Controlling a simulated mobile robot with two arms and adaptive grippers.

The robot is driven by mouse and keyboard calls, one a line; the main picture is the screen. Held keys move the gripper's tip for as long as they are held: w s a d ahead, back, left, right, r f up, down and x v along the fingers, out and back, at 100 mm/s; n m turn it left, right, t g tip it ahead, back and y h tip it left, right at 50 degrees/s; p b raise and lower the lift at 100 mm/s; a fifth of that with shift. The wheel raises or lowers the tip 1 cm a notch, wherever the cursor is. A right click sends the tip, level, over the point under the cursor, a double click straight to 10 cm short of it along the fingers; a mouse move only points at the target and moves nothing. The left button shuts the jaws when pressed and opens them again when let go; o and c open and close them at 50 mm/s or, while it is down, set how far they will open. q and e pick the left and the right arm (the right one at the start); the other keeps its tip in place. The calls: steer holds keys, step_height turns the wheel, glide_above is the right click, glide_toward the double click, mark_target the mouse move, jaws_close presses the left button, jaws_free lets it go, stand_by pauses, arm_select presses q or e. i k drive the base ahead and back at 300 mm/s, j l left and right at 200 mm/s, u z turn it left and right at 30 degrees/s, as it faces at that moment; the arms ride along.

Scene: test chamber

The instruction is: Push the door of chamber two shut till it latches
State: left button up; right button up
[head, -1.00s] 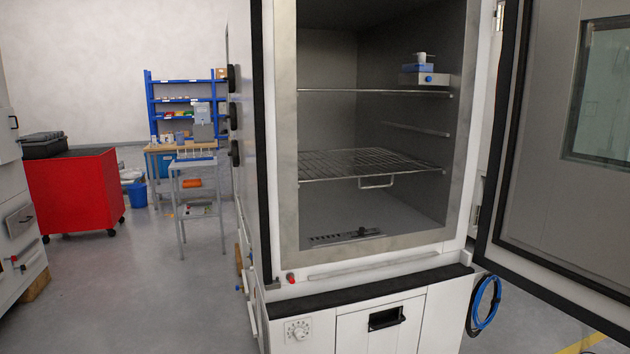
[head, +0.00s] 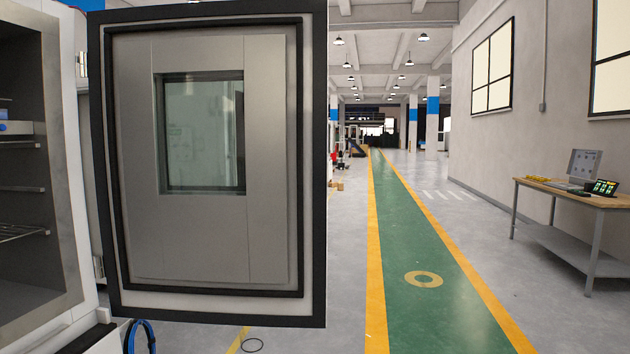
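The chamber door (head: 270,160) stands wide open, its inner face towards me. It has a grey inner panel, a black seal all round and a small glass window (head: 205,135). Its hinge side is at the left, beside the chamber body (head: 75,180), which is cut off by the left edge. Part of the chamber's open inside shows there, with wire shelves (head: 22,232) and a blue and white item (head: 16,128). No number is readable on the chamber. Neither of my grippers shows in the head view.
A green walkway (head: 425,250) with yellow edges runs away to the right of the door, clear of objects. A blue hose (head: 140,335) hangs below the door's hinge side.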

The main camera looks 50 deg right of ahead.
mark_target(255, 254)
steer(key=k+z, duration=0.1)
steer(key=z, duration=0.95)
steer(key=l+u, duration=0.1)
steer(key=u, duration=0.5)
steer(key=i+l+u, duration=0.1)
steer(key=l+u, duration=0.6)
steer(key=l, duration=0.25)
steer(key=l+u, duration=0.35)
steer(key=l, duration=0.15)
